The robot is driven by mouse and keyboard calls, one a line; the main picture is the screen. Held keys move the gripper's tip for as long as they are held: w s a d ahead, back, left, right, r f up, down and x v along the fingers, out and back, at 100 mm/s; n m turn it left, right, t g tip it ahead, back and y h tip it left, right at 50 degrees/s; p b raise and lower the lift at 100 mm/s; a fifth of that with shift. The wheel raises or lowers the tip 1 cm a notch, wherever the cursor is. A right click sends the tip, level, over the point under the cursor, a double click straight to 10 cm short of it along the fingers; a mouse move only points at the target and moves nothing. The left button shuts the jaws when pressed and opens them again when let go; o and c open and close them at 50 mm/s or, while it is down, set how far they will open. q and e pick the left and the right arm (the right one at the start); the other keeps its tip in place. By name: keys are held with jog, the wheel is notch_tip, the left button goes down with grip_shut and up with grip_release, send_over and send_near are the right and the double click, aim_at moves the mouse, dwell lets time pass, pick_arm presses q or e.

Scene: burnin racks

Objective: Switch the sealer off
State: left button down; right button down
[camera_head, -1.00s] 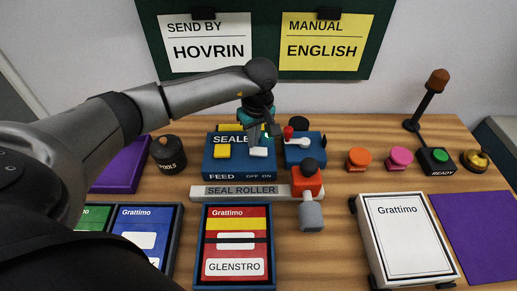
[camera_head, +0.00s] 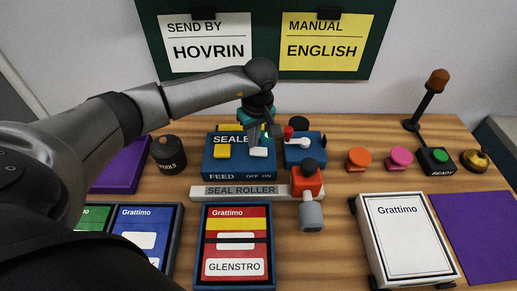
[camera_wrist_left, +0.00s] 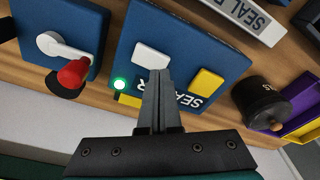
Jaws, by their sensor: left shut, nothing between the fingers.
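The sealer (camera_head: 238,168) is a blue box with a yellow button (camera_head: 222,151) and a white rocker switch (camera_head: 258,152) above the words OFF ON. A green light (camera_wrist_left: 119,84) on it glows in the left wrist view. My left gripper (camera_head: 268,133) is over the sealer, close behind the white switch. In the left wrist view its fingers (camera_wrist_left: 161,74) are together and empty, with tips near the edge of the white switch (camera_wrist_left: 150,57). I cannot tell whether they touch it. The right gripper is not in view.
A blue box with a white lever and red knob (camera_wrist_left: 72,72) stands beside the sealer. The seal roller (camera_head: 240,191) lies in front, its red and grey handle (camera_head: 308,183) at its right end. A dark tools pot (camera_head: 168,153) stands left. Orange (camera_head: 358,159) and pink (camera_head: 400,158) buttons stand right.

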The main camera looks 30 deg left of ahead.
aim_at(253, 150)
pick_arm(q)
jog(key=shift+f+b, duration=0.8)
jog(key=shift+f, duration=0.15)
dwell(0.5)
jog(key=shift+r+p, duration=2.55)
jog(key=shift+r, duration=1.05)
jog(key=shift+f, duration=0.1)
